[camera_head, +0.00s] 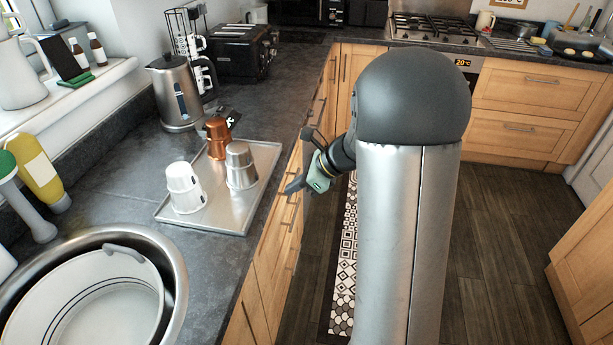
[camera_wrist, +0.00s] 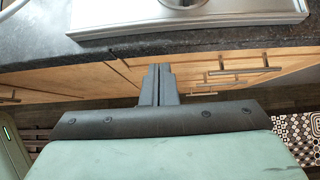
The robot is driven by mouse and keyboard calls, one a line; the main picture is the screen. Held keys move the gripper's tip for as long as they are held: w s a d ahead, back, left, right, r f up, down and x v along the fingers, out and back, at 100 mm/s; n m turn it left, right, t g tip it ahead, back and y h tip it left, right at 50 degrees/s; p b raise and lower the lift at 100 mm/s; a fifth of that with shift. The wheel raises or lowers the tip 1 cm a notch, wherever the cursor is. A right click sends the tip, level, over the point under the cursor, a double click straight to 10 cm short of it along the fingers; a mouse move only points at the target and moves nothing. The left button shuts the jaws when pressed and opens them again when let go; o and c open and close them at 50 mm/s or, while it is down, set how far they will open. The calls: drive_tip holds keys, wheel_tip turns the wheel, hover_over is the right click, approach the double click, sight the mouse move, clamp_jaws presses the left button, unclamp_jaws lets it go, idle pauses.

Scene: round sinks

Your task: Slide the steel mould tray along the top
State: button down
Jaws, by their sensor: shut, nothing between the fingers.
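The steel mould tray (camera_head: 222,215) lies flat on the dark worktop, close to its front edge. On it stand a white mould (camera_head: 184,188), a grey metal mould (camera_head: 241,166) and a copper mould (camera_head: 217,138). My gripper (camera_head: 290,188) is to the right of the tray, just off the worktop's front edge, apart from the tray. In the wrist view my gripper (camera_wrist: 159,70) shows its two fingers together and empty, with the tray's edge (camera_wrist: 190,29) beyond them on the worktop.
A steel kettle (camera_head: 181,92) and a black toaster (camera_head: 241,50) stand behind the tray. A round sink (camera_head: 176,262) with a white basin (camera_head: 85,300) in it is at the front left. Bare worktop (camera_head: 290,85) lies beyond the tray. Wooden cupboard fronts (camera_head: 268,250) drop below the edge.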

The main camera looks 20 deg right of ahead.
sight(262, 195)
drive_tip(key=a, duration=0.1)
drive_tip(key=w+a+f, duration=0.1)
drive_tip(key=w+a, duration=0.1)
drive_tip(key=shift+w+a+f+p, duration=0.1)
drive_tip(key=shift+a+f+p, duration=0.15)
drive_tip(key=shift+p, duration=0.1)
drive_tip(key=shift+w+a+f, duration=0.1)
drive_tip(key=shift+w+a, duration=0.3)
drive_tip(key=shift+a, duration=0.25)
